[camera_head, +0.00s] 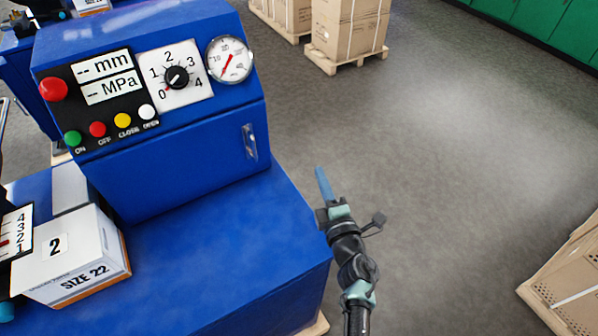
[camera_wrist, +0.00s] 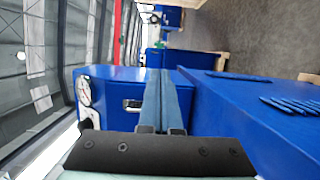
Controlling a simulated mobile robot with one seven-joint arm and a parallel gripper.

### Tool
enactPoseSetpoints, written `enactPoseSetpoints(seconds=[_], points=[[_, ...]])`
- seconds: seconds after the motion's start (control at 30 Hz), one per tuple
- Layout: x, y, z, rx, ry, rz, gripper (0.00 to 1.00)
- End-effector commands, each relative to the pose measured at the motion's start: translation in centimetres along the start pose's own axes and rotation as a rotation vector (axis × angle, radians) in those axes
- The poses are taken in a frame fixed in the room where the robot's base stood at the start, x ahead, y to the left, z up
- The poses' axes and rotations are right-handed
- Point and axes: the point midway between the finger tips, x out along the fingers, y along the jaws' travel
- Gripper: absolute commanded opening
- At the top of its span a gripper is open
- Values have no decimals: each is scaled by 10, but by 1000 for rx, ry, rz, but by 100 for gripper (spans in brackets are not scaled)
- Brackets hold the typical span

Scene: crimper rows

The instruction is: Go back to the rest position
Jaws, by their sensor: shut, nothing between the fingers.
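My gripper (camera_head: 322,184) is at the end of my arm, to the right of the blue crimper machine (camera_head: 290,215) and over the grey floor in the head view. Its two blue fingers are together and hold nothing. The closed fingers also show in the wrist view (camera_wrist: 160,100), with the blue machine body (camera_wrist: 225,100) behind and to the right of them. The machine's panel (camera_head: 98,100) carries a red button, a dial with its pointer near 0, a round gauge and several coloured buttons.
A white box marked SIZE 22 (camera_head: 75,255) sits on the machine's blue top at the left. Cardboard boxes on a pallet (camera_head: 345,30) stand at the back, and another pallet load (camera_head: 575,280) at the right. Open floor (camera_head: 450,150) lies between them. Green cabinets (camera_head: 540,25) line the far right.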

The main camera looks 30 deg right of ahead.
Motion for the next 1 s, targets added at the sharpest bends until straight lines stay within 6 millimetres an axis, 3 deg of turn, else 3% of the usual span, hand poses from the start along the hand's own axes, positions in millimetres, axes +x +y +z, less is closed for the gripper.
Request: enactPoseSetpoints(seconds=[0.17,0.43,0.57,0.67,0.8,1.0], points=[[-9,0,16,1,-3,1,0],[-10,0,18,0,-1,1,0],[1,30,17,22,-16,55,0],[17,86,13,78,-40,153,0],[32,190,-3,235,-61,333,0],[18,337,-47,570,7,558,0]])
